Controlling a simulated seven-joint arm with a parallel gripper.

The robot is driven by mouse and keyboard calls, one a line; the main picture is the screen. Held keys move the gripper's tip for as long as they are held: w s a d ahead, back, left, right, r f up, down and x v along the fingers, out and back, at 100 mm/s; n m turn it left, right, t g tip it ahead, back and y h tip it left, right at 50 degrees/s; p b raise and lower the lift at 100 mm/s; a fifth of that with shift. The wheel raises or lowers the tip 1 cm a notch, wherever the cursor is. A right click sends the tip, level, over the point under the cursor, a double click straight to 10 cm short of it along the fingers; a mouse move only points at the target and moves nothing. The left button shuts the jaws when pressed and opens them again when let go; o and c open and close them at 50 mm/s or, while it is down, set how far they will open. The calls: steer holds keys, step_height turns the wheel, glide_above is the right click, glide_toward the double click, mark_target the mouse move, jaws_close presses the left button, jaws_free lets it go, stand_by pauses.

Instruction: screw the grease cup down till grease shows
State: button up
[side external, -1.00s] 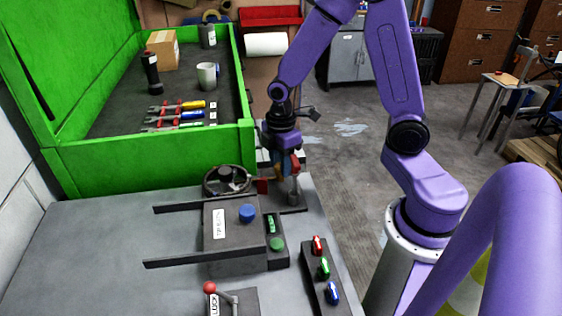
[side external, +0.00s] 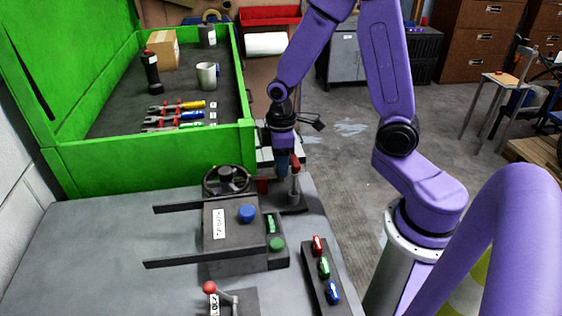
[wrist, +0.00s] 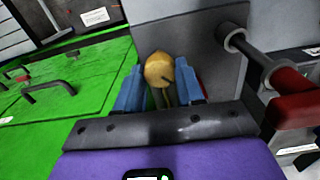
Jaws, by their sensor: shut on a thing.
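The grease cup (wrist: 159,69) is a rounded brass-coloured cap in the wrist view, in front of a grey upright plate. It sits between the two blue fingers of my gripper (wrist: 159,85), which are shut on it. A small dark mark shows on the cap's lower right; I cannot tell whether it is grease. In the side external view my gripper (side external: 283,166) points down at the far right corner of the grey machine deck, and its fingers hide the cup there.
A red-handled lever (wrist: 293,100) stands close to the right of my gripper. A black handwheel (side external: 227,181) is just left of it in the side view. A green bin (side external: 150,158) with tools rises behind. A blue-knobbed box (side external: 232,245) stands nearer the camera.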

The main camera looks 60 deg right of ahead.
steer(key=shift+m, duration=0.4)
steer(key=o, duration=1)
steer(key=shift+o, duration=0.2)
steer(key=shift+r, duration=0.1)
step_height(320, 180, up, 17)
steer(key=shift+r, duration=0.15)
steer(key=shift+a, duration=0.1)
steer(key=s+a+f+n, duration=0.2)
steer(key=s+a+f, duration=0.1)
steer(key=s, duration=0.6)
steer(key=s+a+f+n, duration=0.2)
steer(key=s+a+f, duration=0.1)
steer(key=s, duration=0.7)
steer(key=shift+s+f+n, duration=0.2)
steer(key=shift+f+n, duration=0.2)
steer(key=shift+f, duration=0.3)
